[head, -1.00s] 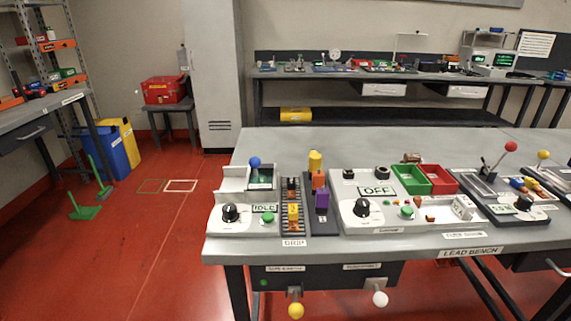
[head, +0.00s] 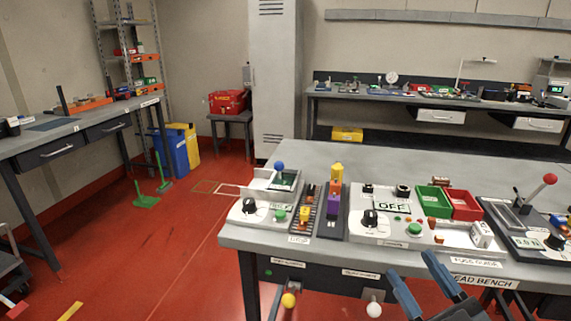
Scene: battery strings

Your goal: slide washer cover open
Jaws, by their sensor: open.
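The washer (head: 237,209) is the pale unit at the left end of the lead bench, with a black dial, a green button and a small display. Its sliding cover (head: 284,180) is the dark, glassy panel at the top, with a blue ball knob (head: 279,166) on it. Whether the cover is open or shut is too small to tell. My gripper (head: 414,268) is at the bottom right, in front of the bench's front edge. Its two dark blue fingers are apart with nothing seen between them. It is well to the right of the washer and not touching it.
Right of the washer stand a drip rack (head: 307,208), a dark stand with purple and yellow blocks (head: 334,203), an OFF panel (head: 370,228), and green (head: 433,201) and red bins (head: 466,205). Yellow (head: 289,300) and white knobs (head: 374,310) stick out below the bench edge.

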